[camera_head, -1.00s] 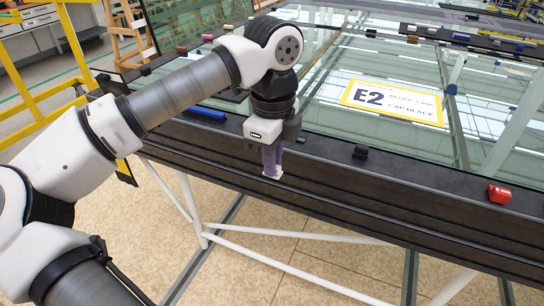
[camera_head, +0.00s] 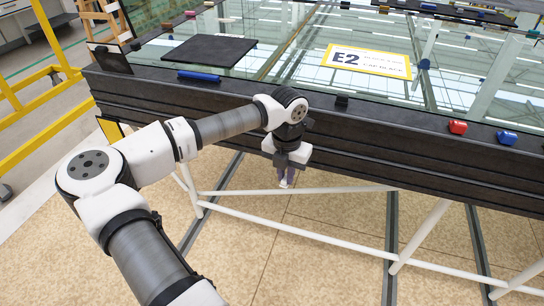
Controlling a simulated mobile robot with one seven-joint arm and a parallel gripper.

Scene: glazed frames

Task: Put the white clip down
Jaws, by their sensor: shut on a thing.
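My gripper (camera_head: 286,177) points down in front of the black side of the glazed frame (camera_head: 400,158), below its top edge. Its jaws are shut on the white clip (camera_head: 284,184), of which only a small pale part shows at the fingertips. The rest of the clip is hidden by the fingers. In the picture, the clip appears over the tiled floor (camera_head: 330,220), with no surface seen touching it.
On the frame's near edge are a blue cylinder (camera_head: 199,76), a black clip (camera_head: 341,101), a red clip (camera_head: 457,127) and a blue clip (camera_head: 507,137). A black pad (camera_head: 210,50) and an E2 sign (camera_head: 368,61) lie on the glass. White stand tubes (camera_head: 300,232) run below.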

